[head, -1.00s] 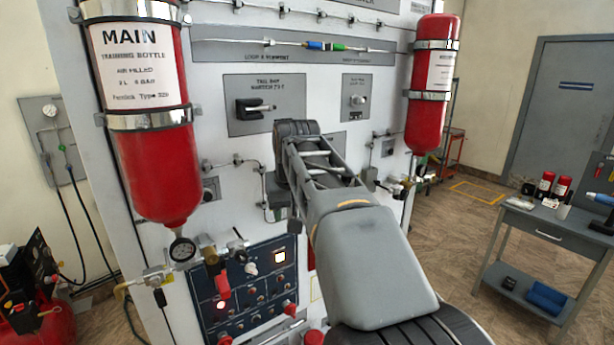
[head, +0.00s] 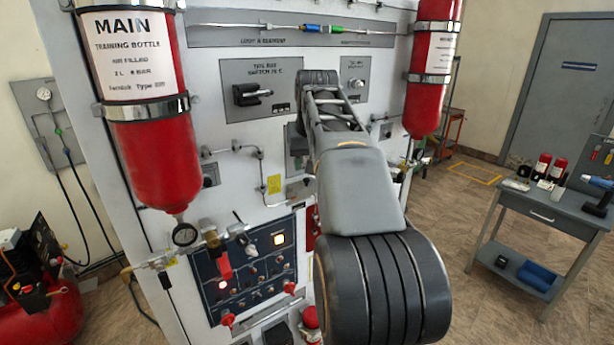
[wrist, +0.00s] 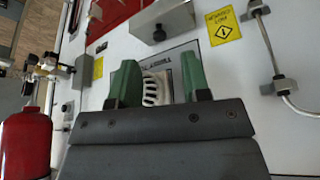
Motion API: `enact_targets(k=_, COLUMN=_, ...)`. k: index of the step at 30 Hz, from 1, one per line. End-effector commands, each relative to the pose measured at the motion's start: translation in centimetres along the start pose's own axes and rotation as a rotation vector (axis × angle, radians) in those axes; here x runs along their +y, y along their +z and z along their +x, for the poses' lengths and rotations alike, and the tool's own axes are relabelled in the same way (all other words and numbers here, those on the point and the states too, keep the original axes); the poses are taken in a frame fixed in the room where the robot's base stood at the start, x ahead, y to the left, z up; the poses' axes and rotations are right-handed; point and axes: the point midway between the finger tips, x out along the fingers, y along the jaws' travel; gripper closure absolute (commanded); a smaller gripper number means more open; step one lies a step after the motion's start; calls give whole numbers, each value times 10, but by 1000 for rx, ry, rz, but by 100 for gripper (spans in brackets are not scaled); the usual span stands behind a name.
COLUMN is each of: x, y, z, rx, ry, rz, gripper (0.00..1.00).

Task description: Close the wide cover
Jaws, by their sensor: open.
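My gripper (wrist: 159,82) shows in the wrist view with its two green fingers apart and nothing held between them. Beyond the fingers is a grey framed plate (wrist: 184,62) on the white panel, with lettering along it and a white ribbed round part (wrist: 153,90) seen between the fingers. I cannot tell whether the fingers touch it. I cannot make out for sure which part is the wide cover, or its angle. In the head view my arm hides the gripper and part of a grey plate (head: 294,145) on the panel.
In the wrist view a grey box (wrist: 163,22) with a knob and a red part (wrist: 115,14) lie near the fingers; a pipe (wrist: 270,50) runs at right. Red bottles (head: 152,160) (head: 428,105) flank the panel. A switch panel (head: 245,265) sits low; a side table (head: 540,215) stands right.

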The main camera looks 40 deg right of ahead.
Motion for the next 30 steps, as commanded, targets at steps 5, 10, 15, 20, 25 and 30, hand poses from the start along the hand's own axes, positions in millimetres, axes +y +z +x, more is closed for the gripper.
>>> enact_targets(k=5, x=0, y=0, z=28, rx=-2, ry=0, rz=0, gripper=57)
enact_targets(k=10, x=0, y=0, z=44, rx=-1, ry=0, rz=0, gripper=57)
enact_targets(k=15, x=0, y=0, z=50, rx=0, ry=0, rz=0, gripper=57)
enact_targets(k=20, x=0, y=0, z=51, rx=0, ry=0, rz=0, gripper=57)
enact_targets(k=25, x=0, y=0, z=51, rx=0, ry=0, rz=0, gripper=60)
enact_targets(k=30, x=0, y=0, z=51, rx=0, ry=0, rz=0, gripper=77)
